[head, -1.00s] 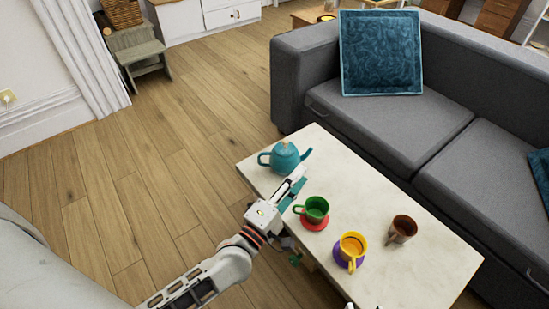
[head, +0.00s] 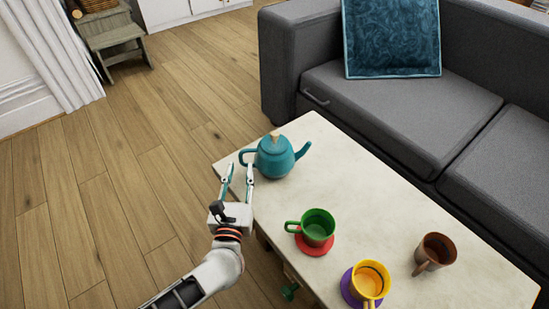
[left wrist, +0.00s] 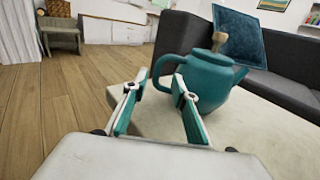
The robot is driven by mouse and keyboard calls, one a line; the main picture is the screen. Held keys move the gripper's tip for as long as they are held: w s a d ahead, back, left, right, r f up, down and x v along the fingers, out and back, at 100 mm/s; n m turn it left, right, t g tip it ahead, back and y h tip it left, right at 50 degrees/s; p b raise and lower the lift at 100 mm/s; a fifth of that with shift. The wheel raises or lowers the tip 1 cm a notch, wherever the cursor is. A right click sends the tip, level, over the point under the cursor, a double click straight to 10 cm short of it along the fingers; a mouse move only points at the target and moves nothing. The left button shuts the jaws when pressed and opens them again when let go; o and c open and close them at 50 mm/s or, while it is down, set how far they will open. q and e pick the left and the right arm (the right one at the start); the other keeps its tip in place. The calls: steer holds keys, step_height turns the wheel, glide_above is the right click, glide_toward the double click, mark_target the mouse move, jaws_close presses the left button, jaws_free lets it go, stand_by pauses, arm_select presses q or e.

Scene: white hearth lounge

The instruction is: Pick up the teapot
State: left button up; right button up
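The teal teapot (head: 275,157) stands upright at the far left end of the white coffee table (head: 375,203), with its handle to the left and its spout to the right. My left gripper (head: 238,178) is open, its two fingers pointing at the teapot's handle side. In the left wrist view the teapot (left wrist: 200,82) is just ahead of the left gripper (left wrist: 157,92). The right finger overlaps the teapot's body in that view, and I cannot tell if they touch. Nothing is between the fingers. My right gripper is not in view.
A green cup (head: 318,228) on a red saucer, a yellow cup (head: 370,279) on a purple saucer and a brown cup (head: 436,250) stand nearer on the table. A grey sofa (head: 400,100) lines the far side. Wooden floor is open to the left.

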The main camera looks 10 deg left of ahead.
mark_target(241, 159)
arm_select(q)
steer(key=w, duration=0.1)
steer(key=w+a+b, duration=0.1)
steer(key=w, duration=0.2)
steer(key=shift+w+a+f, duration=0.2)
steer(key=shift+w+a, duration=0.05)
steer(key=shift+w, duration=0.15)
steer(key=shift+w+r, duration=0.15)
steer(key=shift+w, duration=0.15)
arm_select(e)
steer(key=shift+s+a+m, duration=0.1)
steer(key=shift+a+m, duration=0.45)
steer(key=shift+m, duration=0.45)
arm_select(q)
jaws_close()
steer(key=shift+r, duration=0.2)
